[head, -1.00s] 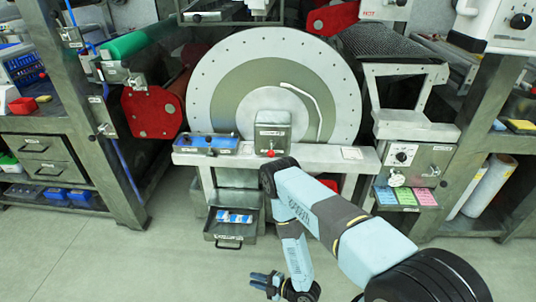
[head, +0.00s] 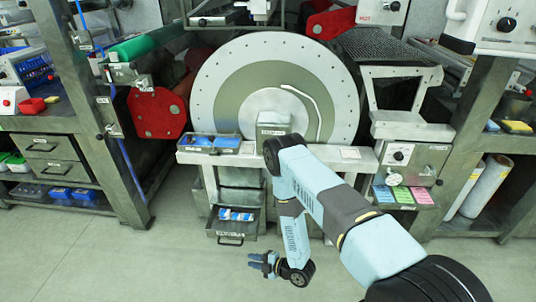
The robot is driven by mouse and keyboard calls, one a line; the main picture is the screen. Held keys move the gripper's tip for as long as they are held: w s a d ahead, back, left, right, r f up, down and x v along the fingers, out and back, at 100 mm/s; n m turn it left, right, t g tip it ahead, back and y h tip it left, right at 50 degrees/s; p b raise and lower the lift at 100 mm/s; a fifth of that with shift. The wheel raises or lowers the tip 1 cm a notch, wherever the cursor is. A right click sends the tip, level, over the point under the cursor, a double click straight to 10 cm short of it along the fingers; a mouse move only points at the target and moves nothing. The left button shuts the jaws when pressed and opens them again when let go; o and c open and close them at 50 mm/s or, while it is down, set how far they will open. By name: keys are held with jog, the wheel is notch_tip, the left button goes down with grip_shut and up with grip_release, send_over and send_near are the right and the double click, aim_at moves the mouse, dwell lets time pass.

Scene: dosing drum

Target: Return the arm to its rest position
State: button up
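My gripper (head: 257,261) is at the lower middle of the head view, low over the floor and in front of the drum stand. Its dark blue fingers point left and look slightly apart, with nothing visible between them. My arm (head: 330,205) reaches in from the lower right, folded down at the elbow in front of the stand's shelf. The large round drum disc (head: 215,95) stands upright behind the arm. The arm hides part of the grey box (head: 273,124) on the shelf.
An open drawer (head: 233,228) with blue and white packets juts out left of my gripper. A blue tray (head: 209,144) lies on the shelf (head: 335,155). Workbenches stand at both sides. The floor (head: 120,265) at lower left is clear.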

jog(key=w+d+r+m+t+h, duration=0.1)
jog(key=w+d+r+m+h, duration=0.1)
jog(key=w+r, duration=0.75)
jog(key=w+d+r+m+t+h, duration=0.1)
jog(key=w+d+r+m+h, duration=0.1)
jog(key=w+r, duration=0.75)
jog(key=w+d+r+m+h, duration=0.1)
jog(key=d+r+m+h, duration=0.35)
jog(key=r, duration=0.85)
jog(key=w+d+r+m+h, duration=0.1)
jog(key=d+r+m, duration=0.1)
jog(key=d+r, duration=0.75)
jog(key=s+d+r+m+h, duration=0.2)
jog(key=s+d+r+m, duration=0.15)
jog(key=s+r, duration=0.45)
jog(key=s+d+r+m+h, duration=0.1)
jog(key=s+d+r+m, duration=0.3)
jog(key=r, duration=0.9)
jog(key=s+d+r+m, duration=0.1)
jog(key=s+r+m, duration=0.1)
jog(key=s, duration=0.6)
jog(key=s+d+r+m+g, duration=0.1)
jog(key=s+r+m, duration=0.1)
jog(key=s, duration=0.7)
jog(key=s+d+r+m+g, duration=0.1)
jog(key=s+r+m, duration=0.1)
jog(key=s, duration=0.6)
jog(key=shift+s+d+r+m, duration=0.25)
jog(key=shift+r+m, duration=0.05)
jog(key=shift+r, duration=0.55)
